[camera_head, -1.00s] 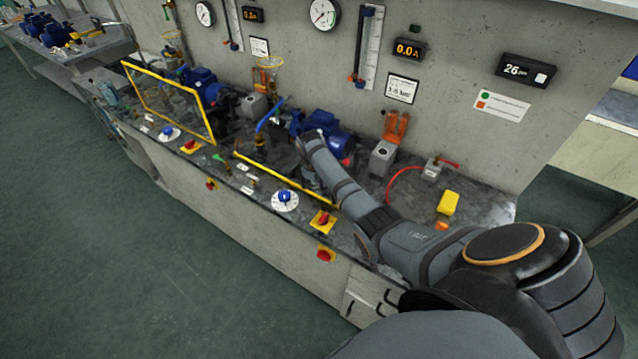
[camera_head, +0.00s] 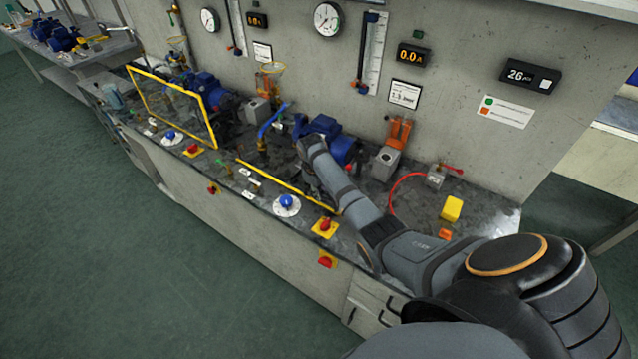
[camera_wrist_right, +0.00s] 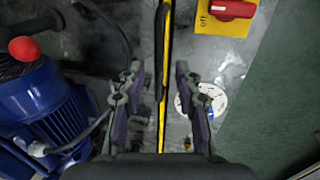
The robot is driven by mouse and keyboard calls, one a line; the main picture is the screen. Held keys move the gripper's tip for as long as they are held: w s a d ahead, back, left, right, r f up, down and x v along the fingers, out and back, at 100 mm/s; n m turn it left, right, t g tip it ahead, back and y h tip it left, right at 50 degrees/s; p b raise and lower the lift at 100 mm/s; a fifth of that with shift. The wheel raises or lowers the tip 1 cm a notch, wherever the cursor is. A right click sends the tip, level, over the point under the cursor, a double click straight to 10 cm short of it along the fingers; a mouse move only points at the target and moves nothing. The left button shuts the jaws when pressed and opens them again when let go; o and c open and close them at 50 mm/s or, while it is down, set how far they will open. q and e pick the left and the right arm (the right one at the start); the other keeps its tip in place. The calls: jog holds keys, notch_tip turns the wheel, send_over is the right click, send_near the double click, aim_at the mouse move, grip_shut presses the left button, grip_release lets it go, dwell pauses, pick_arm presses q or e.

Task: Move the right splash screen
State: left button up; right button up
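The right splash screen shows as a long yellow bar (camera_head: 270,177) along the front of the bench, right of the upright left splash screen (camera_head: 212,128). The rest of the right screen is hard to make out. In the right wrist view its yellow edge (camera_wrist_right: 163,105) runs up the picture. My right gripper (camera_wrist_right: 159,72) is open, with one finger on each side of that edge and a gap on both sides. In the head view my right arm hides most of the gripper. My left gripper is not in view.
A blue pump motor (camera_head: 335,145) stands behind the bar, also in the wrist view (camera_wrist_right: 45,105). A dial with a blue knob (camera_head: 286,204) and a red-and-yellow switch (camera_head: 325,227) sit in front. A yellow block (camera_head: 452,208) lies on the right bench top.

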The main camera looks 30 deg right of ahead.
notch_tip(320, 180, up, 9)
jog(key=a, duration=0.1)
jog(key=shift+s+a+r, duration=0.15)
jog(key=shift+s+a, duration=0.25)
